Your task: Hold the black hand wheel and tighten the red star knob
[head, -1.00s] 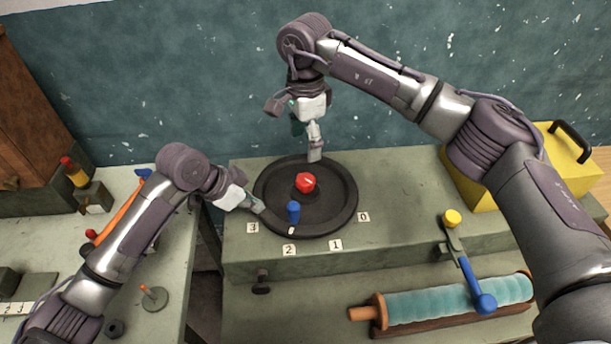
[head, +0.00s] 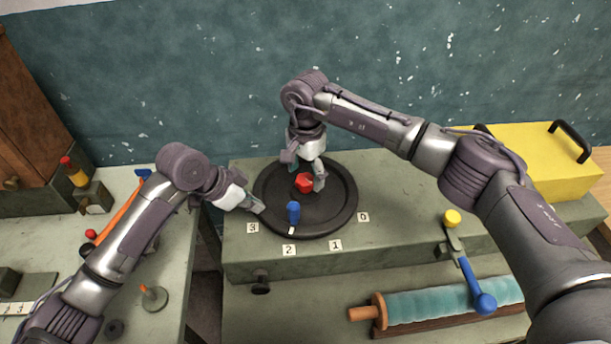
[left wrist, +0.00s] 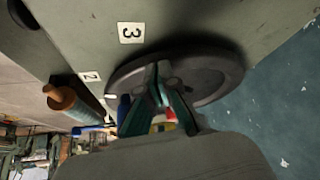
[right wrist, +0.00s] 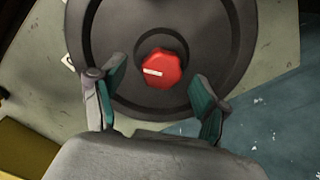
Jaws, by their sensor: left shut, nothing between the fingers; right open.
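The black hand wheel (head: 335,208) lies flat on a grey-green bench, with a blue handle (head: 293,212) at its front rim near label 2. The red star knob (head: 304,183) sits at the wheel's centre; in the right wrist view the knob (right wrist: 160,68) shows a white line pointing left. My left gripper (head: 257,206) is shut at the wheel's left rim, its fingers over the wheel in the left wrist view; contact is unclear. My right gripper (head: 311,178) is open over the wheel, its fingers apart on either side of the knob and not closed on it.
Number labels, such as 3 (head: 252,228) and 0 (head: 363,217), line the wheel's front. A yellow box (head: 520,150) stands at the right. A teal roller (head: 430,303) and a blue-handled crank (head: 470,275) are in front right. A side table with small items is at left.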

